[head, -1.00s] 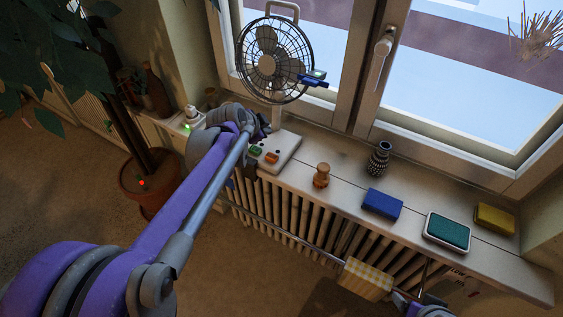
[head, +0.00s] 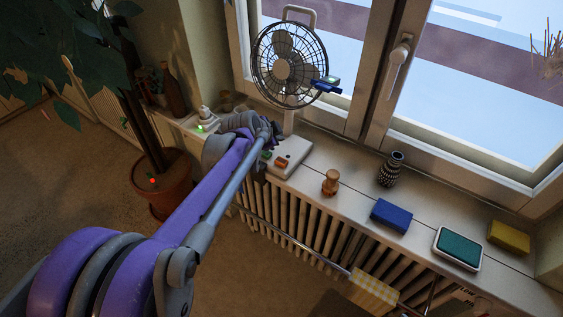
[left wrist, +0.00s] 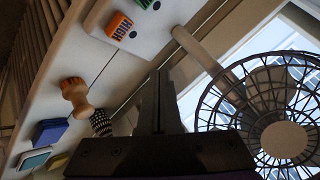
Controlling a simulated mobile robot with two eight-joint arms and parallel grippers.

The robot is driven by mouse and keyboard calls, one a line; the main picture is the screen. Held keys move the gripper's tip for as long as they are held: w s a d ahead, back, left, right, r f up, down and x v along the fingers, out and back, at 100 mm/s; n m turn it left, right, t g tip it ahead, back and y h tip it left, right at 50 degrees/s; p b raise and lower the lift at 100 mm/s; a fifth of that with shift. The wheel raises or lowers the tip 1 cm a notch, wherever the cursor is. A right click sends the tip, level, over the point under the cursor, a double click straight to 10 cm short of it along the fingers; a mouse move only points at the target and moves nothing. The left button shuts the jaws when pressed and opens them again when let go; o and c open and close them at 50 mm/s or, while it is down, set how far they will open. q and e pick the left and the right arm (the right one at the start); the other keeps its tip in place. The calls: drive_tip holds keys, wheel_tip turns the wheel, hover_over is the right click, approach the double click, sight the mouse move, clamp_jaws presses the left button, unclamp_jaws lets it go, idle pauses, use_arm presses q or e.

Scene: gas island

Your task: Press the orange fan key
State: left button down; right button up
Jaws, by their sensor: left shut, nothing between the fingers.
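The orange key (head: 281,163) sits on the white fan base (head: 297,151) on the windowsill, beside a green key (head: 266,155). In the left wrist view the orange key (left wrist: 119,26) is marked HIGH and is at the top, with part of the green key (left wrist: 146,3) at the edge. The caged fan (head: 290,65) stands above its base. My left gripper (head: 274,131) is at the base's far left side in the head view, its tips hard to make out. In the left wrist view its fingers (left wrist: 158,82) are shut and empty, apart from the orange key.
A potted plant (head: 160,185) stands left. A checkered cloth (head: 374,292) hangs by the radiator.

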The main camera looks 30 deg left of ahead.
use_arm(q)
drive_tip(key=b, duration=0.4)
hover_over(279, 162)
wheel_tip(279, 162, down, 6)
drive_tip(key=shift+s+f, duration=0.1)
drive_tip(key=shift+s, duration=0.05)
drive_tip(key=shift+f, duration=0.55)
use_arm(e)
drive_tip(key=shift+s+f, duration=0.25)
drive_tip(key=shift+f, duration=0.7)
drive_tip(key=shift+s+f, duration=0.2)
drive_tip(key=shift+f, duration=0.75)
drive_tip(key=shift+s+f, duration=0.25)
drive_tip(key=shift+f, duration=0.7)
use_arm(q)
drive_tip(key=shift+f+b, duration=0.1)
drive_tip(key=shift+b, duration=0.2)
drive_tip(key=shift+f, duration=0.3)
use_arm(e)
drive_tip(key=shift+f, duration=0.2)
